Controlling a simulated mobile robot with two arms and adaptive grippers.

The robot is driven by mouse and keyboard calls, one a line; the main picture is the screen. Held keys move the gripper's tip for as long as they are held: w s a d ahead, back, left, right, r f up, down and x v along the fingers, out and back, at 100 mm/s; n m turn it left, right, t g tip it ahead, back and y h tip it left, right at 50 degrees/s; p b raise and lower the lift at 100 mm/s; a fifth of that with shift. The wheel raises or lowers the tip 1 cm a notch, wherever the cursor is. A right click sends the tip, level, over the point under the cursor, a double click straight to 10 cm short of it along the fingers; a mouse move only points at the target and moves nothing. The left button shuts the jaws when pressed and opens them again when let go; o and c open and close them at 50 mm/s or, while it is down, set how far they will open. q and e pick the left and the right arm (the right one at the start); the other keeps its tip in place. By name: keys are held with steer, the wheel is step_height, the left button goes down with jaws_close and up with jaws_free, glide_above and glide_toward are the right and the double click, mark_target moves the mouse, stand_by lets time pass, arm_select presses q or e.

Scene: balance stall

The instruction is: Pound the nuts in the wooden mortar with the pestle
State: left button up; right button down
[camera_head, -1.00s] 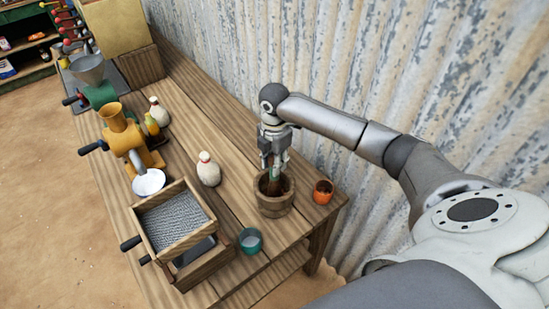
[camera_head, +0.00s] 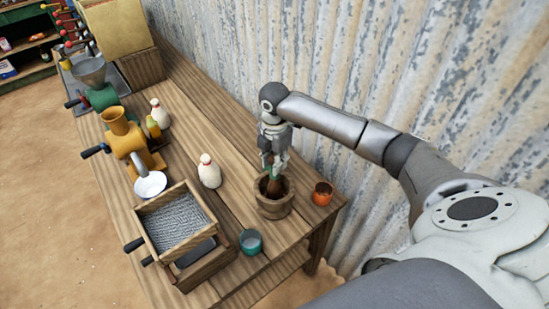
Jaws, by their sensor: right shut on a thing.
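The wooden mortar (camera_head: 274,207) stands upright on the table near its right end. My right gripper (camera_head: 274,164) is above the mortar, shut on the pestle (camera_head: 274,185). The pestle stands roughly upright with its lower end inside the mortar's mouth. A greenish part of the pestle shows between the fingers. The nuts inside the mortar are too small and shaded to make out. My left gripper is not in view.
An orange cup (camera_head: 322,193) stands close right of the mortar, a teal cup (camera_head: 251,241) in front. A white bottle (camera_head: 209,171) stands to the left. A wooden sieve box (camera_head: 208,251) and yellow grinder (camera_head: 124,139) are farther left. A corrugated wall (camera_head: 345,60) rises behind.

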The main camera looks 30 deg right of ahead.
steer(key=shift+f, duration=0.85)
steer(key=shift+r, duration=0.15)
step_height(320, 180, up, 2)
steer(key=shift+r+p, duration=0.15)
steer(key=shift+p, duration=0.3)
steer(key=shift+r, duration=0.45)
